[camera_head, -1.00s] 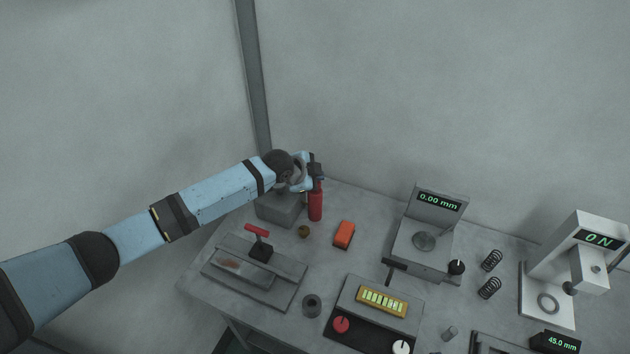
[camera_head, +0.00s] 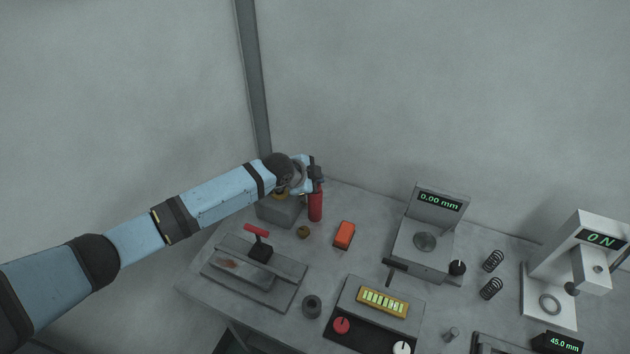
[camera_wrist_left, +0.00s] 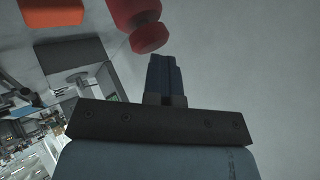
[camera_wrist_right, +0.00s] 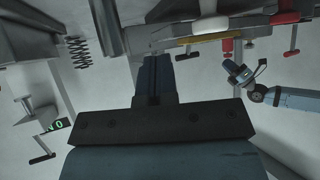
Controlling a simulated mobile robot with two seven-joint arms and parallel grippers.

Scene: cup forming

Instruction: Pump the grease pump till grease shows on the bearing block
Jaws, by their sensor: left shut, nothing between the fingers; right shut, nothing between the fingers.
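The red grease pump (camera_head: 315,208) stands upright on the table beside the grey bearing block (camera_head: 276,213). My right gripper (camera_wrist_right: 153,75) is shut and empty, outside the head view.
A grey plate fixture with a red-handled lever (camera_head: 257,231) is in front. A gauge stand (camera_head: 437,205) and springs (camera_head: 491,289) are farther right.

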